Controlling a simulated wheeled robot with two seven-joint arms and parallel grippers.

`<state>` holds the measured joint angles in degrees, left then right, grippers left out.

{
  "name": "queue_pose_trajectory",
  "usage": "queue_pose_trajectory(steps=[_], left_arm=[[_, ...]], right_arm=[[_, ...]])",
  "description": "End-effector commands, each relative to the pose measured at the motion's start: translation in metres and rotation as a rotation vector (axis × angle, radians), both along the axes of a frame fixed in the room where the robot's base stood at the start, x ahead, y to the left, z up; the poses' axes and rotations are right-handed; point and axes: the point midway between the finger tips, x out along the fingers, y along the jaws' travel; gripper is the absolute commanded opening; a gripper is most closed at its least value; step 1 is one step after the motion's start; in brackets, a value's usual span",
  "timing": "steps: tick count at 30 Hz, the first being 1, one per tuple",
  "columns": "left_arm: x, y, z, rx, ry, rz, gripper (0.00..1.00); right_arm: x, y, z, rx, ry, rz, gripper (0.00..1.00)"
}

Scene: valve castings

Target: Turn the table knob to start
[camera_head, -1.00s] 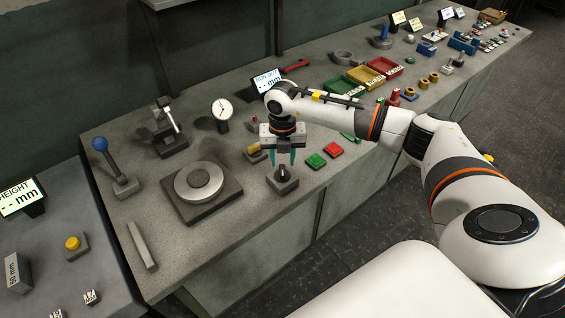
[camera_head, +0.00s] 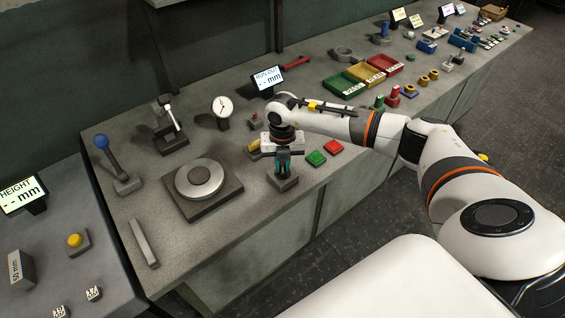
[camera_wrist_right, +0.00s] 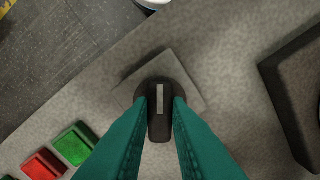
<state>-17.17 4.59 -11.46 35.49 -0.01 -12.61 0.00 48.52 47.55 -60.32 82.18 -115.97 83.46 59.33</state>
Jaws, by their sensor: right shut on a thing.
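The table knob is a black knob (camera_wrist_right: 159,122) with a pale line on top, on a square grey base (camera_head: 283,184) near the bench's front edge. My right gripper (camera_head: 283,168) points straight down over it. In the right wrist view its two teal fingers (camera_wrist_right: 159,104) are shut on the knob, one on each side. The pale line runs nearly up and down in that view. In the head view the fingers hide most of the knob. My left gripper is not in view.
A green button (camera_head: 316,158) and a red button (camera_head: 333,147) sit right of the knob. A round plate on a dark square base (camera_head: 201,188) stands left of it. A dial gauge (camera_head: 222,107) and the run-out display (camera_head: 267,78) stand behind.

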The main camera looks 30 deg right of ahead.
Motion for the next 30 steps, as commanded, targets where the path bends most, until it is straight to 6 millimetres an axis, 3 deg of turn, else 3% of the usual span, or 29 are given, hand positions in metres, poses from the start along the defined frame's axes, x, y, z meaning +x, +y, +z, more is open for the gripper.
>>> queue_pose_trajectory(steps=[11, 30], left_arm=[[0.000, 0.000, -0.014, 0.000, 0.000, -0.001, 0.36], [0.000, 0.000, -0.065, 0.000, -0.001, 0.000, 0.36]], right_arm=[[0.001, -0.001, -0.002, -0.001, -0.003, 0.130, 0.00], [0.001, -0.001, -0.003, -0.002, -0.005, 0.715, 0.00]])
